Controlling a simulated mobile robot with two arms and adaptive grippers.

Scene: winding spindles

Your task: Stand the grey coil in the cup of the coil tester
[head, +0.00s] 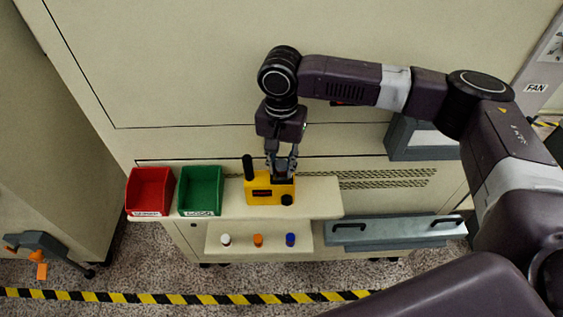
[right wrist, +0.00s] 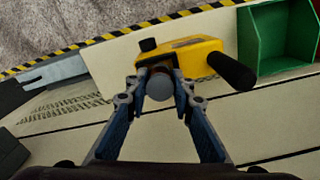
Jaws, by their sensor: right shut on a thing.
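The yellow coil tester (head: 262,194) stands on the cream shelf, with a black handle at its left and a black knob in front. It also shows in the right wrist view (right wrist: 198,52). My right gripper (head: 281,174) points down over the right part of the tester. It is shut on the grey coil (right wrist: 160,87), whose round grey end shows between the fingertips in the right wrist view. The coil is at the tester's cup, which fingers and coil mostly hide. I cannot tell whether its lower end is inside the cup. My left gripper is not in view.
A red bin (head: 150,190) and a green bin (head: 200,190) stand left of the tester. A white coil (head: 226,240), an orange coil (head: 258,240) and a blue coil (head: 291,240) stand on the lower shelf.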

